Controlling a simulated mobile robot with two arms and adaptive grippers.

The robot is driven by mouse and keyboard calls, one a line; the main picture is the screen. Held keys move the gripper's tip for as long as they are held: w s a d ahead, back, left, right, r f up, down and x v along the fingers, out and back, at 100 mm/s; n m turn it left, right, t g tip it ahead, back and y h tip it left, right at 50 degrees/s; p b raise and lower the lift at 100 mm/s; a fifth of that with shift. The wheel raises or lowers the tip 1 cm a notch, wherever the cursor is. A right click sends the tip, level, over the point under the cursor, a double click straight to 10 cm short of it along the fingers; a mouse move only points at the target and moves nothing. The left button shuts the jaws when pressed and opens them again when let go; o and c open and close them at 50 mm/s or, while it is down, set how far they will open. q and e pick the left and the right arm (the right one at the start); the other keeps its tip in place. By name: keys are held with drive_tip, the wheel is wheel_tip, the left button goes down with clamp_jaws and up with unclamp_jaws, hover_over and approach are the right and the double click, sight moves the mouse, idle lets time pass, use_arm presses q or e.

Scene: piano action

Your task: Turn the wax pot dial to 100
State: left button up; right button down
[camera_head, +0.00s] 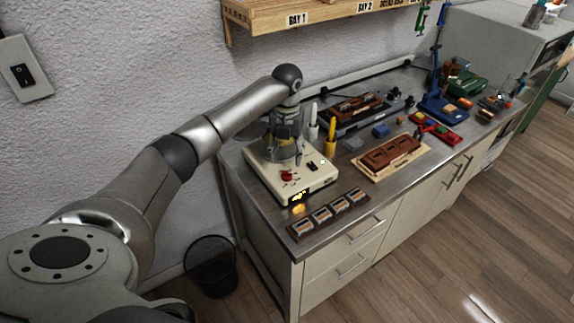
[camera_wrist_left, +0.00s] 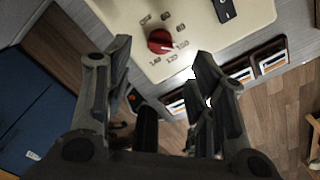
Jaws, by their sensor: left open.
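The wax pot (camera_head: 262,172) has a cream base and stands at the near left end of the bench. Its red dial (camera_head: 287,175) is on the top face of the base, and a lit orange display is on the front. In the left wrist view the red dial (camera_wrist_left: 160,41) is ringed by printed numbers; its exact setting is too small to read surely. My left gripper (camera_wrist_left: 160,62) is open, with a finger on either side of the dial in that view and nothing between them. In the head view the left gripper (camera_head: 284,152) is above the base, behind the dial, and hides part of the pot.
A black switch (camera_head: 312,166) sits right of the dial. A row of small framed blocks (camera_head: 329,212) lies in front. Pen-like tools in a yellow holder (camera_head: 330,146) stand close at right. A wooden tray (camera_head: 362,172) lies farther right. A shelf (camera_head: 300,20) hangs above.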

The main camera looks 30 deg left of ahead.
sight(287, 172)
use_arm(q)
wheel_tip(287, 172, up, 5)
drive_tip(key=shift+f, duration=0.1)
idle(0.7)
